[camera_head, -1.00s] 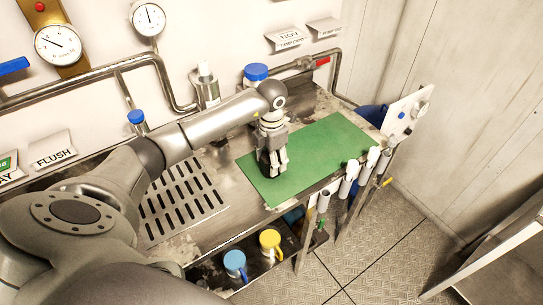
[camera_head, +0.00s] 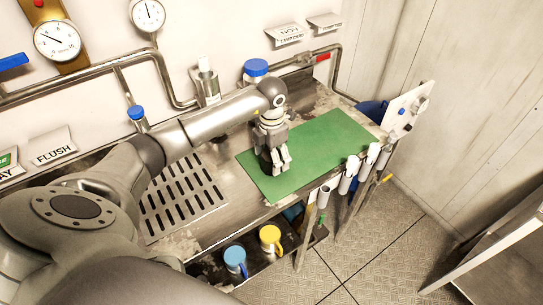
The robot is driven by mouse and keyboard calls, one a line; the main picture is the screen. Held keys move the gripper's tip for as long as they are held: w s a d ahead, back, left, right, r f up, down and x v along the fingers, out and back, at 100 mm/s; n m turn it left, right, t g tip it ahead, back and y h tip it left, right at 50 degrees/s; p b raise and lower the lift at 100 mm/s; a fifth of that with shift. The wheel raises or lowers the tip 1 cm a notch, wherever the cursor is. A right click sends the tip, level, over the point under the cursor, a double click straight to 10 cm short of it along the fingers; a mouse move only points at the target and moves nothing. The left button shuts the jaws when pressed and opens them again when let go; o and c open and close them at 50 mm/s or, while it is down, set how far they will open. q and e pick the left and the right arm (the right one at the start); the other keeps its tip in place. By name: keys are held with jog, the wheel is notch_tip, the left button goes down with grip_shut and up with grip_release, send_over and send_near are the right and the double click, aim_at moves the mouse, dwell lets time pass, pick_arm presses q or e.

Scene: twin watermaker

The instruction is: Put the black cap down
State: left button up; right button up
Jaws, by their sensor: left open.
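My left gripper (camera_head: 275,168) points down over the left part of the green mat (camera_head: 318,152). Its fingers stand apart, with the tips at or just above the mat. A dark shape (camera_head: 265,160) shows at the fingers and may be the black cap, but it is too small and too hidden to be sure. I cannot tell whether it touches the mat. My right gripper is not in view.
A slotted drain plate (camera_head: 183,198) lies left of the mat. A blue-capped jar (camera_head: 256,73) stands behind my gripper. White tubes (camera_head: 349,174) hang at the counter's front edge. Blue-lidded (camera_head: 235,257) and yellow-lidded (camera_head: 270,236) containers stand below. The mat's right half is clear.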

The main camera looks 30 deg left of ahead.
pick_arm(q)
jog(key=shift+w+r, duration=0.1)
jog(key=shift+r, duration=0.25)
notch_tip(320, 180, up, 10)
jog(key=b, duration=0.3)
jog(key=shift+r, duration=0.75)
